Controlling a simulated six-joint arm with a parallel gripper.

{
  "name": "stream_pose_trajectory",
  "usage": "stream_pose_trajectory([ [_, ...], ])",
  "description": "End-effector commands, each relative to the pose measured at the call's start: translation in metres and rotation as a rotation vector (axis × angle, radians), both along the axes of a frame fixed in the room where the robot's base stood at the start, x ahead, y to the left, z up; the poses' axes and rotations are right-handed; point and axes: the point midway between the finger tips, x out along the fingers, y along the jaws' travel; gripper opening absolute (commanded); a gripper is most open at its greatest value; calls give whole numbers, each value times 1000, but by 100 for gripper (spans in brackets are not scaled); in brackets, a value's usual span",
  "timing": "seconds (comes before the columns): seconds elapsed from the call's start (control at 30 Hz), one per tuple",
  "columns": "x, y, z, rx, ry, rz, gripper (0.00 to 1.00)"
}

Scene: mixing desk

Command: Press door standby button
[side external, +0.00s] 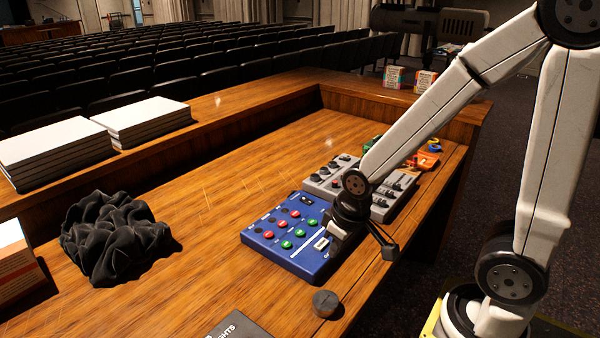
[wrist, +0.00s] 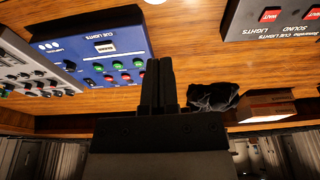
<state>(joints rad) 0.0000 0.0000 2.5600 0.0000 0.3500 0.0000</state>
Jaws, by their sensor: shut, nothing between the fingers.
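A blue cue-light panel (side external: 290,262) lies on the wooden desk, with rows of red buttons (side external: 295,213) and green buttons (side external: 300,233). It also shows upside down in the wrist view (wrist: 75,50), left of my gripper. I cannot read which button is marked door standby. My gripper (wrist: 158,62) is shut and empty, with its dark fingers together just right of the panel's buttons in the wrist view. In the side view my wrist is over the panel's right end, and the fingertips are hard to make out. I cannot see contact with a button.
Grey control boxes (side external: 328,180) stand behind the panel. A dark box with red buttons (wrist: 270,16) lies at the desk's near end. A black cloth (side external: 112,240) and stacks of paper (side external: 58,150) are at left. A dark round knob (side external: 325,303) stands near the edge.

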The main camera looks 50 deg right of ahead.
Motion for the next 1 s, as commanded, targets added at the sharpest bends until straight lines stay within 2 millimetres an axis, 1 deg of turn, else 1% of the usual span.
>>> stream_pose_trajectory([
  [0.73, 1, -1, 0, -2, -3, 1, 0],
  [0.87, 8, -4, 1, -14, -18, 12, 0],
  [1.0, 25, -13, 1, -46, -52, 41, 0],
])
